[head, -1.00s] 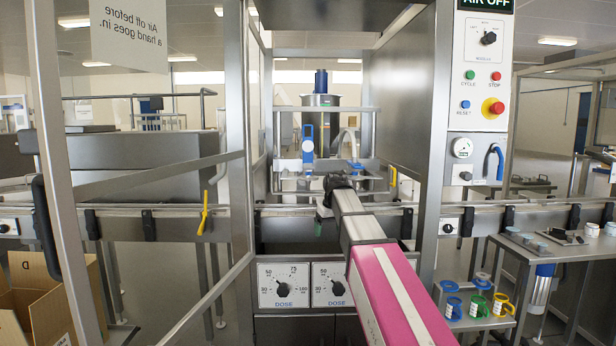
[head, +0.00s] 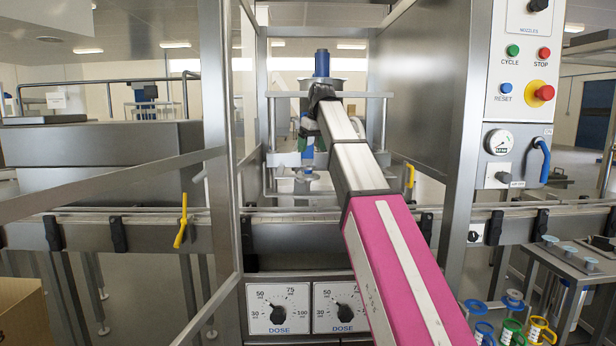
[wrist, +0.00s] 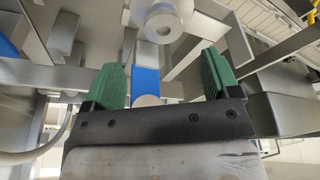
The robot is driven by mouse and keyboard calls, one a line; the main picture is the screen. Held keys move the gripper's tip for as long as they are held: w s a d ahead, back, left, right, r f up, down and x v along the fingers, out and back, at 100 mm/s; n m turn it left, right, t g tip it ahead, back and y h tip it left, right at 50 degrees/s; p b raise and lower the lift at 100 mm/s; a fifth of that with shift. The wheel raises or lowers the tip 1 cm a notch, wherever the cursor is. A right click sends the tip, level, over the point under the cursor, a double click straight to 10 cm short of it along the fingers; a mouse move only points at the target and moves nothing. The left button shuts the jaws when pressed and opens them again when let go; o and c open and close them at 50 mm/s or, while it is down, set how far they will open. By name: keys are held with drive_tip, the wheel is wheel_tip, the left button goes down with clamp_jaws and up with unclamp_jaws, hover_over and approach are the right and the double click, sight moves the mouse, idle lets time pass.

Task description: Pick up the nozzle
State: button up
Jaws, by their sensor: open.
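In the wrist view a round pale-grey metal piece with a hole in its middle, which looks like the nozzle (wrist: 163,24), is ahead of my gripper (wrist: 162,68). It lies beyond the two green fingers, roughly in line with the gap between them. The fingers are apart with nothing held. A blue part (wrist: 146,83) stands behind the gap. In the head view the nozzle (head: 307,176) shows as a small grey end under a blue body, partly behind my arm. My gripper (head: 306,138) is mostly hidden there; some green shows.
A metal frame (head: 271,130) surrounds the filling station, with upright posts on both sides. A conveyor rail (head: 160,230) crosses in front. A yellow lever (head: 181,222) is at left.

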sight(308, 167)
drive_tip(key=x, duration=0.3)
drive_tip(key=shift+f, duration=0.2)
drive_tip(key=shift+a+x, duration=0.1)
drive_tip(key=shift+x, duration=1.2)
drive_tip(key=shift+a+x, duration=0.15)
drive_tip(key=shift+x, duration=1.2)
drive_tip(key=shift+s, duration=0.1)
drive_tip(key=c, duration=1.1)
